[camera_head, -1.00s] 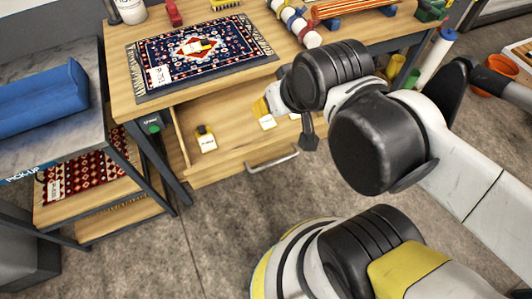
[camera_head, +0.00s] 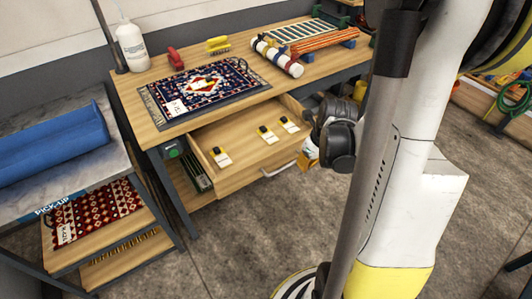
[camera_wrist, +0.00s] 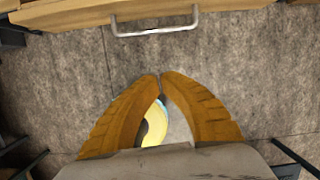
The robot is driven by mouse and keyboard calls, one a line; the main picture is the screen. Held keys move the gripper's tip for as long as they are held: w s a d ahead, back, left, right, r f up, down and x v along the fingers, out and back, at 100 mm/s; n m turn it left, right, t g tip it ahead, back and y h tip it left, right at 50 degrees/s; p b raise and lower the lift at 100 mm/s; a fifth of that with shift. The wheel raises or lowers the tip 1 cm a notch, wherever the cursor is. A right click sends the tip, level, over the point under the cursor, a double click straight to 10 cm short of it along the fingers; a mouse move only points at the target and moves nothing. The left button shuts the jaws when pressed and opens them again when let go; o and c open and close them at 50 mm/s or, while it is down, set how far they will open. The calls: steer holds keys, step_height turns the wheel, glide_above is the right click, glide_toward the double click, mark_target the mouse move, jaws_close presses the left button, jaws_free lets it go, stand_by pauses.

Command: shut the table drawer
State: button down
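The table drawer (camera_head: 240,144) is pulled out under the wooden table (camera_head: 155,84), with several small yellow-and-black items with white labels inside. Its metal handle (camera_head: 279,169) shows on the drawer front in the head view. In the wrist view the drawer front (camera_wrist: 235,5) and its handle (camera_wrist: 155,31) are at the top edge. My gripper (camera_wrist: 160,77) has its two orange fingertips together with nothing between them. It is in front of the handle and apart from it. In the head view my wrist mostly hides the gripper, at the drawer's right front corner.
A patterned rug (camera_head: 203,87), a white bottle (camera_head: 132,46) and a striped roll (camera_head: 277,56) lie or stand on the table. Concrete floor (camera_head: 245,235) in front of the drawer is clear.

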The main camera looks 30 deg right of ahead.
step_height(320, 180, down, 11)
steer(key=w+m+b, duration=0.1)
steer(key=w+b, duration=0.1)
steer(key=b, duration=0.4)
steer(key=shift+w+r, duration=0.25)
steer(key=shift+w, duration=0.45)
steer(key=shift+w+r, duration=0.2)
steer(key=shift+w, duration=0.45)
steer(key=shift+w+r, duration=0.25)
steer(key=shift+w, duration=0.45)
